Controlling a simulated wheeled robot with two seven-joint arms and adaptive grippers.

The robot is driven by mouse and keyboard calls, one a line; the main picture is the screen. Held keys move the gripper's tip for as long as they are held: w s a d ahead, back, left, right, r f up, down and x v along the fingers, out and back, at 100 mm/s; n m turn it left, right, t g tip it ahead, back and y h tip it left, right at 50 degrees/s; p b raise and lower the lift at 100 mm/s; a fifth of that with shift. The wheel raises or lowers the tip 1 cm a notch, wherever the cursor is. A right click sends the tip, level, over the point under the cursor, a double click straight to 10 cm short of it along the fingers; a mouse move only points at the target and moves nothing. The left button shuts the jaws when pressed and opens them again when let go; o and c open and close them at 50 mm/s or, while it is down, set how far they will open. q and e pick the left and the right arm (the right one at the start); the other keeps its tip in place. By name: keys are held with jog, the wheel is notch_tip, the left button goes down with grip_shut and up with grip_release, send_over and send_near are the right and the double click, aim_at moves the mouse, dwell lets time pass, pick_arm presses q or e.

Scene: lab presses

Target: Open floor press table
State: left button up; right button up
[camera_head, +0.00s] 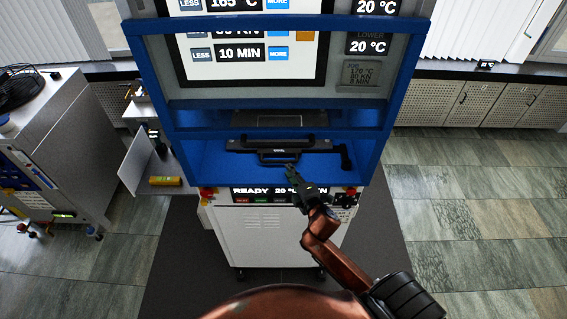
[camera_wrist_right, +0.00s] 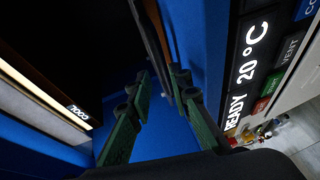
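The floor press (camera_head: 374,160) has a blue frame over a white base, and its display shows 20 °C and 10 MIN. Inside its lower bay sits a dark press table (camera_head: 240,144) with a loop-shaped front handle (camera_head: 270,157). My right gripper (camera_head: 289,168) is at the front of the bay, just below the handle. In the right wrist view, the green fingers (camera_wrist_right: 164,88) are apart, with blue surface showing between them. A dark bar (camera_wrist_right: 152,30) reaches down close to the fingertips; I cannot tell whether they touch it. My left gripper is out of view.
A READY panel (camera_head: 270,192) with buttons runs along the front edge below the bay. A side shelf with a yellow item (camera_head: 166,181) stands left of the press. A grey machine (camera_head: 60,150) is farther left. The tiled floor (camera_head: 470,215) at right is clear.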

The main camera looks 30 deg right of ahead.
aim_at(285, 170)
jog(key=x, duration=0.4)
jog(key=shift+w+d+f+p, duration=0.1)
jog(key=shift+w+p, duration=0.1)
jog(key=shift+p, duration=0.1)
jog(key=shift+w, duration=0.25)
jog(key=shift+w+f, duration=0.1)
jog(key=shift+w, duration=0.1)
jog(key=shift+c, duration=0.7)
jog(key=c, duration=0.3)
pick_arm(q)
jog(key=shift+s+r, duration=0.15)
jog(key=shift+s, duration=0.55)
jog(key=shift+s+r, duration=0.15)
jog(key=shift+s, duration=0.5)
pick_arm(e)
grip_shut()
